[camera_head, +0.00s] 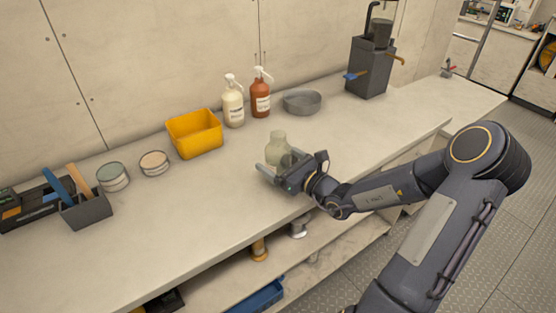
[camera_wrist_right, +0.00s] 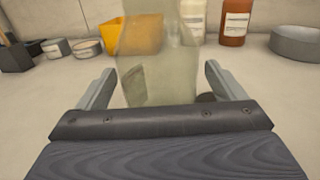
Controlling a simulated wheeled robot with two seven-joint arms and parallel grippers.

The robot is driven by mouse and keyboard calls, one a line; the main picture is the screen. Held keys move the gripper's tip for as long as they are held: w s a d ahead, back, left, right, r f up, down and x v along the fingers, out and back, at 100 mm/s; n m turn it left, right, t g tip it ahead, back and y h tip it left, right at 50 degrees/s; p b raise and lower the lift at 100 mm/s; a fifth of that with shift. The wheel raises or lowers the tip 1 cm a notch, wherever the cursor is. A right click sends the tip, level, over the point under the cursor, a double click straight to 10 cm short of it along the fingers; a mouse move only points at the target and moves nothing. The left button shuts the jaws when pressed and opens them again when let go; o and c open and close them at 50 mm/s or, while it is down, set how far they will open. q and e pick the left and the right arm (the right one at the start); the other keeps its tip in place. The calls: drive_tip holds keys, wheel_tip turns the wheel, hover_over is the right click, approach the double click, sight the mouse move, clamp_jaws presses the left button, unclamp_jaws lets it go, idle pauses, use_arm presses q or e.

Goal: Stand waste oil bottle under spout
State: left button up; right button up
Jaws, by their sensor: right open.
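The waste oil bottle, a pale translucent greenish bottle (camera_head: 278,146), stands upright on the counter near its middle. It also fills the middle of the right wrist view (camera_wrist_right: 158,65). My right gripper (camera_head: 275,168) is open, with a finger on each side of the bottle; the wrist view shows gaps between the fingers and the bottle. The gripper hides the bottle's lower part in the head view. A dark grey box-shaped unit (camera_head: 369,70) with a brass spout (camera_head: 395,58) and a blue-handled tap stands at the counter's back right. My left gripper is not in view.
A yellow bin (camera_head: 195,134), a cream pump bottle (camera_head: 233,104), a red-brown pump bottle (camera_head: 260,96) and a grey round pan (camera_head: 302,102) line the back. Two tins and a tool caddy (camera_head: 86,209) stand left. The counter between the bottle and the spout unit is clear.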

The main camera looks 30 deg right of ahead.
drive_tip(key=shift+w+a, duration=0.15)
drive_tip(key=shift+w, duration=0.2)
drive_tip(key=shift+c, duration=0.4)
drive_tip(key=c, duration=1.1)
